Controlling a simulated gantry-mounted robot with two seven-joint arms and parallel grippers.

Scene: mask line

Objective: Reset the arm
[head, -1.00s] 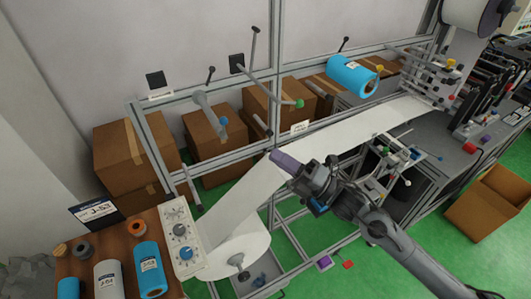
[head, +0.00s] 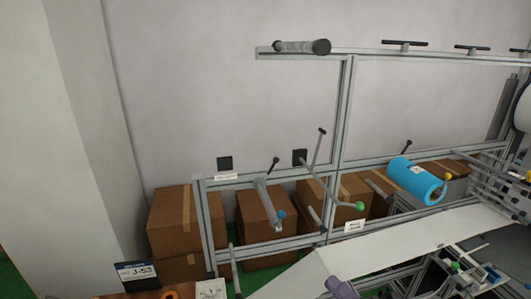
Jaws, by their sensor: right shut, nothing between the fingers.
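The rest of my right arm is below the frame. My left gripper is not in view.
A metal frame (head: 343,120) with rods stands before the wall. A blue roll (head: 416,181) sits on it at right. Cardboard boxes (head: 188,222) stand behind it. A J-53 sign (head: 137,275) is at lower left.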

